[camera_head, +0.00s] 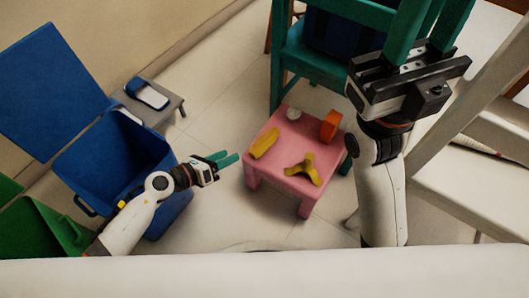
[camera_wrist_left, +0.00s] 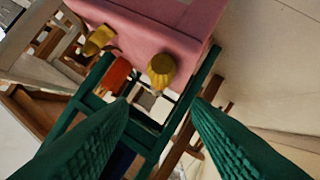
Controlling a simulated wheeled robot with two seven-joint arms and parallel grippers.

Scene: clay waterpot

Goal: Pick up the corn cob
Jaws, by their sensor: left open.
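The yellow corn cob (camera_head: 264,143) lies on the left part of a small pink table (camera_head: 261,168). In the left wrist view the corn cob (camera_wrist_left: 161,70) is seen nearly end-on at the pink table's edge, above the gap between my fingers. My left gripper (camera_head: 226,158) is open and empty, a little left of the table and apart from the cob. Its two teal fingers (camera_wrist_left: 160,108) stand wide apart in the wrist view. My right gripper (camera_head: 428,38) is at the upper right, far from the cob, with its teal fingers apart and nothing seen between them.
Yellow bananas (camera_head: 303,169), an orange-red object (camera_head: 330,126) and a small white object (camera_head: 293,114) share the pink table. A teal chair (camera_head: 290,60) stands behind it. A blue open-lidded bin (camera_head: 115,160) and a green container (camera_head: 45,220) are at left.

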